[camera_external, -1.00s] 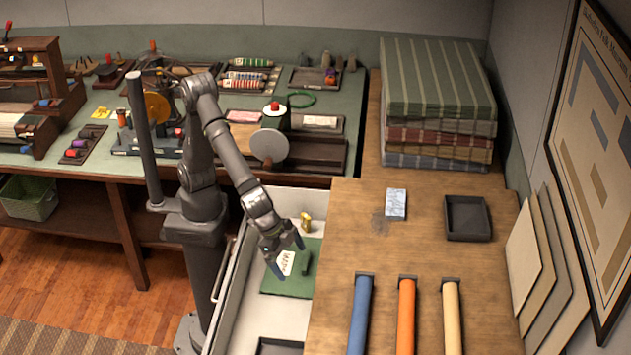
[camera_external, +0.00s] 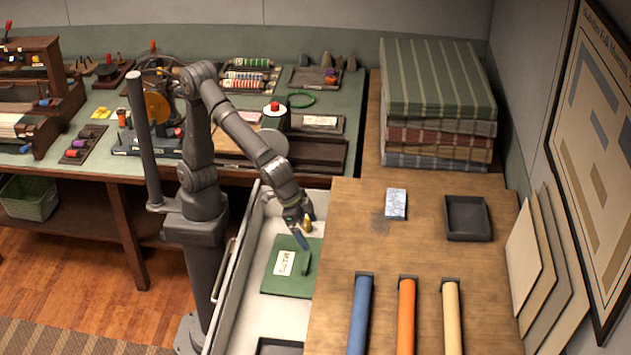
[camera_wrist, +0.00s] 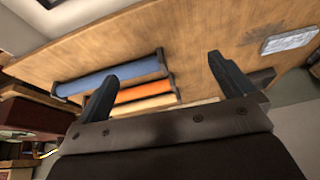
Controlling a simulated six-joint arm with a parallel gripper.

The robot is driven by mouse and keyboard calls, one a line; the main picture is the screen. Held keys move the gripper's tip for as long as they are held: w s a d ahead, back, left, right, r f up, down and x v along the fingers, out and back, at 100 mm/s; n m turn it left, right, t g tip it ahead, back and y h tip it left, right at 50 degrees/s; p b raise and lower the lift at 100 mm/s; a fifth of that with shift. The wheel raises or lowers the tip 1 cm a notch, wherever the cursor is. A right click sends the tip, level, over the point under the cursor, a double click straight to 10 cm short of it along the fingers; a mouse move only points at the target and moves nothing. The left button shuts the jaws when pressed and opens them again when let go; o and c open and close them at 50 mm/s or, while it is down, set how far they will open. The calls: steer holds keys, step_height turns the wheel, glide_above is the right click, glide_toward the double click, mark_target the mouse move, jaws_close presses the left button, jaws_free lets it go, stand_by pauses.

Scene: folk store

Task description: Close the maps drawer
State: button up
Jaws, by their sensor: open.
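The maps drawer (camera_external: 237,292) is pulled out to the left of the wooden cabinet top, with its light inside showing. A green folder (camera_external: 272,283) with a white label (camera_external: 285,262) lies in it, and a small dark strip stands on the folder's right side. A bar handle (camera_external: 221,270) runs along the drawer's outer left face. My gripper (camera_external: 302,240) is over the drawer near the folder's upper right edge, apart from the handle. In the wrist view my gripper (camera_wrist: 172,82) shows two spread fingers with nothing between them. Whether it touches the folder is unclear.
Blue (camera_external: 360,315), orange (camera_external: 405,315) and cream rolls lie on the cabinet top (camera_external: 350,225). A dark tray (camera_external: 467,236), a small card (camera_external: 396,204) and stacked striped textiles (camera_external: 435,80) are there too. The workbench (camera_external: 352,90) behind is crowded. Floor at left is clear.

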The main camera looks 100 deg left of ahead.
steer(key=c, duration=1.4)
steer(key=shift+m, duration=0.3)
steer(key=r, duration=0.5)
steer(key=shift+s+d, duration=0.3)
steer(key=shift+s, duration=0.1)
jaws_close()
steer(key=s+d+f+m+t+y, duration=0.2)
steer(key=s+d+m, duration=0.2)
steer(key=s+m, duration=0.55)
steer(key=s+d+f+m+t+y, duration=0.2)
steer(key=s+d+f+m+y, duration=0.15)
steer(key=s+m, duration=0.6)
steer(key=s+d+r+m+t+h, duration=0.1)
steer(key=s+r+m+t+h, duration=0.15)
steer(key=s+m, duration=0.4)
steer(key=s+r+m+t+h, duration=0.1)
steer(key=s+m+t, duration=0.3)
steer(key=s, duration=0.6)
steer(key=s+d+r+m+t+h, duration=0.1)
steer(key=s+r+m+t+h, duration=0.15)
steer(key=s+m, duration=0.45)
step_height(320, 180, down, 39)
steer(key=n, duration=0.2)
steer(key=w, duration=1.3)
steer(key=shift+w, duration=0.25)
